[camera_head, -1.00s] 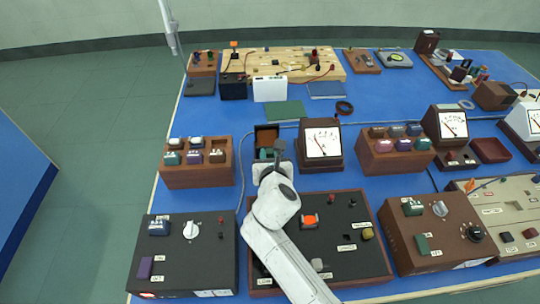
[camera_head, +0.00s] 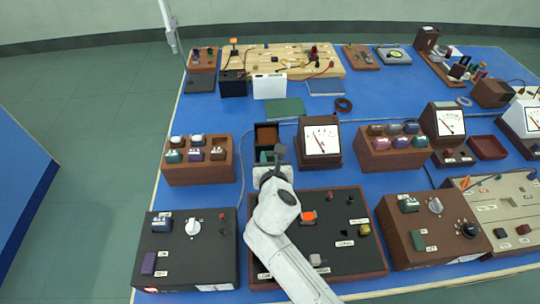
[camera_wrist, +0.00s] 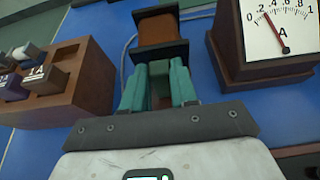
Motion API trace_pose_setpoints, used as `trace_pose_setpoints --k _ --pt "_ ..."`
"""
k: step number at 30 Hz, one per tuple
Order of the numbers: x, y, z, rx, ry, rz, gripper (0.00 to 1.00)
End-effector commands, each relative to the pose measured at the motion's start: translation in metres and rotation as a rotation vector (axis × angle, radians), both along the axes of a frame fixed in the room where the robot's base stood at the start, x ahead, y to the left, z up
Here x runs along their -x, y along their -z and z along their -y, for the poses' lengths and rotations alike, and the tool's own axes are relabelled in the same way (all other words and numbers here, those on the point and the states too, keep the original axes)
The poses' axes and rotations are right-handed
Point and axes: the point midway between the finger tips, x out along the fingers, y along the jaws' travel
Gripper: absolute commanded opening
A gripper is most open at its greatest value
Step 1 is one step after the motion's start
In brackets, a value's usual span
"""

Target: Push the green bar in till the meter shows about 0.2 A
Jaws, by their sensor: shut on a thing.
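In the wrist view the green bar (camera_wrist: 160,88) lies between the two teal fingers of my gripper (camera_wrist: 157,70), which is shut on it. It lines up with the brown coil (camera_wrist: 157,30), which has dark end plates, straight ahead. The fingers are close to the near end plate; how deep the bar sits inside is hidden. The meter (camera_wrist: 229,50) stands to the right, its red needle near the 0.2 mark on the A scale. In the head view the coil (camera_head: 267,134) and meter (camera_head: 322,140) stand just beyond my gripper (camera_head: 272,155).
A brown block with coloured pieces (camera_head: 197,172) stands left of the coil, and a similar block (camera_head: 385,160) right of the meter. A dark control panel (camera_head: 330,262) lies under my arm. A green mat (camera_head: 285,108) lies behind the coil.

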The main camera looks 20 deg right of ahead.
Motion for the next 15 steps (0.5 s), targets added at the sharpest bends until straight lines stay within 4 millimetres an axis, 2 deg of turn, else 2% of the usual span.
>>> trace_pose_setpoints --k 1,9,15 --pt "-0.0002 -0.0001 -0.0001 0.0 -0.001 0.001 0.29" --pt "-0.0002 -0.0001 -0.0001 0.0 -0.001 0.001 0.53" --pt "0.0001 -0.0001 -0.0002 0.0 -0.001 0.001 0.53"
